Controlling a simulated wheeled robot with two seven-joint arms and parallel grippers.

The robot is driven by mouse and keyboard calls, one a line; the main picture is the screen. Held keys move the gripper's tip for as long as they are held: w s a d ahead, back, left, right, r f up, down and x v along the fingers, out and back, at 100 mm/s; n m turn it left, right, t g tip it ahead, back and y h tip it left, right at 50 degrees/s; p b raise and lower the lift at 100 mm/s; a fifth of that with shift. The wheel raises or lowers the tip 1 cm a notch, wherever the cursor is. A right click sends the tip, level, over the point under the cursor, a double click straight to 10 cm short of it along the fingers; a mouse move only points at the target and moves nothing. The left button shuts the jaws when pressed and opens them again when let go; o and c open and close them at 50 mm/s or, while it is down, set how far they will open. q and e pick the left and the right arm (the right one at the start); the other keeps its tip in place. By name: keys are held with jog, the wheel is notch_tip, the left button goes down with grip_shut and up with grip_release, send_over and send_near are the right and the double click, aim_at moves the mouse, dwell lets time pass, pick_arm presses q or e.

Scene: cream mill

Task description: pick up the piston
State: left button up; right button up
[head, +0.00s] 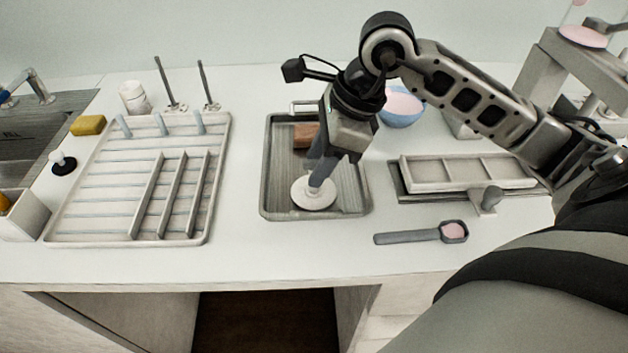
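What looks like the piston is a round white disc (314,194) in the front part of a grey metal tray (268,197). Its upper part is hidden behind my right gripper (318,174), which comes down from above with its dark grey fingers just over the disc's middle. I cannot tell whether the fingers are shut on a stem or still apart around it. The disc appears to be at the tray floor. My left gripper is not in view.
A brown block (304,135) lies at the tray's back. A slotted white rack (92,205) stands left. A scoop with pink powder (454,231), a compartmented mould (468,173) and a blue bowl (400,119) are right. The counter front is mostly clear.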

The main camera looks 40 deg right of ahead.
jog(key=x, duration=0.3)
jog(key=shift+w+a+f, duration=0.1)
jog(key=shift+w+f, duration=0.05)
jog(key=shift+c, duration=0.3)
grip_shut()
